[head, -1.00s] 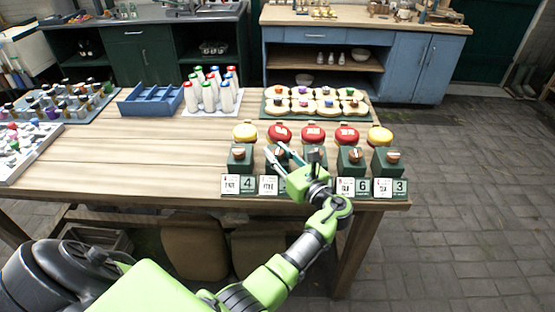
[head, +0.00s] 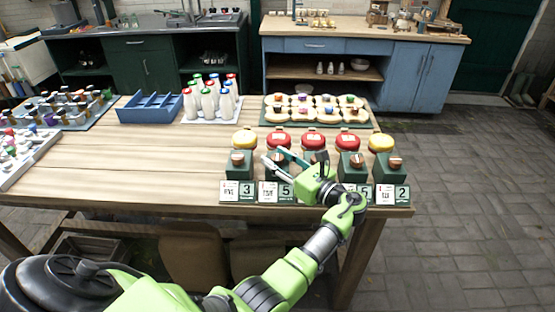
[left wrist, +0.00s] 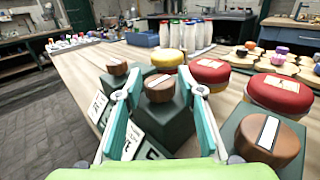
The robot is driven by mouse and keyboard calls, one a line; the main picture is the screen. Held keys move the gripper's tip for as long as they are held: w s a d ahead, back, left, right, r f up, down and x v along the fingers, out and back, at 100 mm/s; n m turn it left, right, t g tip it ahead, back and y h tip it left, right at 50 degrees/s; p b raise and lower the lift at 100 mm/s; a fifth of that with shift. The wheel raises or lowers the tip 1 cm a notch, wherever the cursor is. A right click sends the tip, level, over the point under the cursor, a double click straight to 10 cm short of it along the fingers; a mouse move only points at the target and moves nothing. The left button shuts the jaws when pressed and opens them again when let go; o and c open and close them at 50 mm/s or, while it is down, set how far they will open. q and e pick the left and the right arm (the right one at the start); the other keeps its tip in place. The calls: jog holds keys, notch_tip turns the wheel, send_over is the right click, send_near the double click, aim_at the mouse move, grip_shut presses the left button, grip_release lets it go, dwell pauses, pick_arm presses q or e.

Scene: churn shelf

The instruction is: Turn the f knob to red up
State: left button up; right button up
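A row of brown round knobs on green boxes stands along the table's front edge, such as the leftmost knob (head: 237,157) and two at the right (head: 357,160) (head: 395,161). Cards stand before them; their letters are too small to read, so I cannot tell which is f. My left gripper (head: 276,159) is open over the second box from the left. In the left wrist view its fingers (left wrist: 160,105) stand on either side of a knob (left wrist: 160,87) with a pale bar on top. I cannot tell if they touch it. My right gripper is not in view.
Red and yellow round lids (head: 313,138) stand behind the boxes. Bottles (head: 208,100), a blue divided tray (head: 150,107) and a board of small pieces (head: 315,106) lie farther back. Another knob (left wrist: 265,138) is close to the right finger. The table's left middle is clear.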

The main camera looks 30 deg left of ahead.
aim_at(278, 157)
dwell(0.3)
pick_arm(q)
notch_tip(278, 157, up, 10)
jog(key=shift+f, duration=0.1)
dwell(0.4)
dwell(0.4)
